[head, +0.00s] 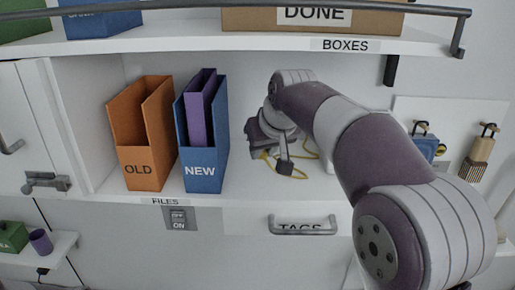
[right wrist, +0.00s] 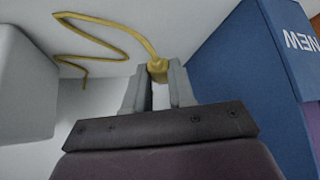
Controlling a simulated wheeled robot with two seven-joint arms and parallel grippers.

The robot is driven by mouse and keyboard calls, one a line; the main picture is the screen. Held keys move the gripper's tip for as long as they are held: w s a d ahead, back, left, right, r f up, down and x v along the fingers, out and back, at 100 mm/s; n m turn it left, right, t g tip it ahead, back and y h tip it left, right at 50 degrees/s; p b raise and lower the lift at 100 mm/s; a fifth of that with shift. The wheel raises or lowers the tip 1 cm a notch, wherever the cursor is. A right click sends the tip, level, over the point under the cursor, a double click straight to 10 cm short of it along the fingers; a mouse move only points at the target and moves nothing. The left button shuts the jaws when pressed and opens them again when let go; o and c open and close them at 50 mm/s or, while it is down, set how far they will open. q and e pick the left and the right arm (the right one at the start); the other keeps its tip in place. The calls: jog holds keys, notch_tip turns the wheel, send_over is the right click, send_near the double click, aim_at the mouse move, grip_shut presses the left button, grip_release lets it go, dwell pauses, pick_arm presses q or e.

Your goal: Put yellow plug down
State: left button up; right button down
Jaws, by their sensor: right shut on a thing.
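The yellow plug (right wrist: 157,70) sits between the fingertips of my right gripper (right wrist: 160,88) in the right wrist view. A yellow cord (right wrist: 105,20) runs from it in bends over the white surface. In the head view my right gripper (head: 284,165) is over the shelf, right of the blue NEW file holder. There the yellow cord (head: 300,177) shows around the gripper, but the plug is hidden by it. I cannot tell whether the plug touches the shelf. My left gripper is not in view.
The blue NEW holder (head: 205,178) with a purple file stands close left of my right gripper. The orange OLD holder (head: 138,172) is farther left. The TAGS drawer handle (head: 302,231) is below the shelf. A white block (right wrist: 28,80) stands opposite the NEW holder (right wrist: 240,60).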

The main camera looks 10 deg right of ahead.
aim_at(259, 170)
jog(key=w+p, duration=0.1)
jog(key=w, duration=0.3)
jog(key=shift+w+a+f, duration=0.1)
jog(key=shift+a, duration=0.05)
jog(key=f, duration=0.1)
jog(key=s+f+p, duration=0.1)
jog(key=shift+s+f, duration=0.3)
jog(key=shift+f, duration=0.1)
jog(key=shift+s, duration=0.1)
jog(key=shift+w+f, duration=0.3)
jog(key=shift+w, duration=0.05)
jog(key=shift+w+f, duration=0.2)
jog(key=shift+f, duration=0.15)
jog(key=shift+s+f+b, duration=0.15)
jog(key=shift+s+b, duration=0.2)
jog(key=shift+b, duration=0.1)
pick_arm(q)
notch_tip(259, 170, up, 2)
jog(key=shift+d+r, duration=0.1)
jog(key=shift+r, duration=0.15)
pick_arm(e)
jog(key=c, duration=0.9)
grip_release()
jog(key=shift+c, duration=0.2)
jog(key=shift+f, duration=0.1)
